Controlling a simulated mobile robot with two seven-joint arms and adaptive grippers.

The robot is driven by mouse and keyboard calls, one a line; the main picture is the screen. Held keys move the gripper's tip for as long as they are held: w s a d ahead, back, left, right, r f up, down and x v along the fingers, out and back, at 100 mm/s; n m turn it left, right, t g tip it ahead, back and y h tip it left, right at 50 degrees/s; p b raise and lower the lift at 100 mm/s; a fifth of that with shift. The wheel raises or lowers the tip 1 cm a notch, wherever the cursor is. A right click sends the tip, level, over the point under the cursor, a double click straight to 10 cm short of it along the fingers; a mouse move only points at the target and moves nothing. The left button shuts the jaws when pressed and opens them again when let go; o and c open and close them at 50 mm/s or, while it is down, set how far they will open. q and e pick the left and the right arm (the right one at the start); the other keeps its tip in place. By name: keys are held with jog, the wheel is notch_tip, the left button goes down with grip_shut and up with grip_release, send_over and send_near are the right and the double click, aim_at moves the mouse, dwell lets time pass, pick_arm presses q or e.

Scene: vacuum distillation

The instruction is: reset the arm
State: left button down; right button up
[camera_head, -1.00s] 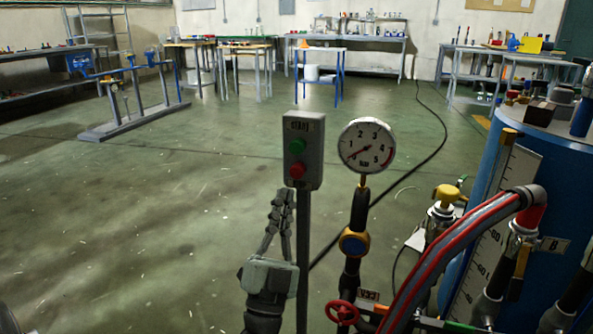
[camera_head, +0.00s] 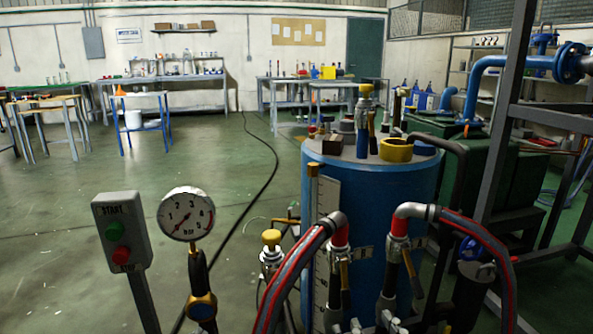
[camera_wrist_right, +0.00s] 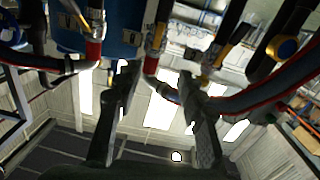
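My right gripper (camera_wrist_right: 160,75) shows in the right wrist view, with its two dark fingers spread apart and nothing between them. Hoses and a blue vessel lie beyond the fingers. I cannot clearly make out the right gripper in the head view. My left gripper is not in view. In the head view, a grey control box (camera_head: 121,232) with a green and a red button stands on a post at the left, slightly tilted in the picture. A round pressure gauge (camera_head: 186,214) is just right of it.
A blue vessel (camera_head: 380,200) with a marked scale and items on top stands right of centre. Red-striped hoses (camera_head: 290,272) and valves crowd its front. A grey metal frame (camera_head: 505,110) and blue pipe (camera_head: 500,62) are at the right. The green floor at left is open.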

jog(key=s+d+f+g+h+p, duration=0.2)
jog(key=s+d+f+g, duration=0.15)
jog(key=f, duration=0.45)
jog(key=s+d+f+g+h+p, duration=0.25)
jog(key=d+f+g, duration=0.2)
jog(key=f, duration=0.45)
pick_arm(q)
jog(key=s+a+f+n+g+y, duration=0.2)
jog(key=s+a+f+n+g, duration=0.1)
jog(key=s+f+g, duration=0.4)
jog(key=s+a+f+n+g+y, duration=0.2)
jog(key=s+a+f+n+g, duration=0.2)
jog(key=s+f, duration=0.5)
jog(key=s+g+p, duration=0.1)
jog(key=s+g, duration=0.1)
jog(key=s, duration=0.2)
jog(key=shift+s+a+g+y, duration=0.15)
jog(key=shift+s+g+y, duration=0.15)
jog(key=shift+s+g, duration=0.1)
pick_arm(e)
jog(key=s+d+f+g, duration=0.3)
jog(key=s, duration=0.2)
jog(key=s+d+f+m+g, duration=0.1)
jog(key=s+d+f+g, duration=0.2)
jog(key=s, duration=0.3)
jog(key=shift+s+f+m+h, duration=0.25)
jog(key=shift+f+m+h, duration=0.05)
jog(key=shift+f+h, duration=0.15)
jog(key=shift+w, duration=0.1)
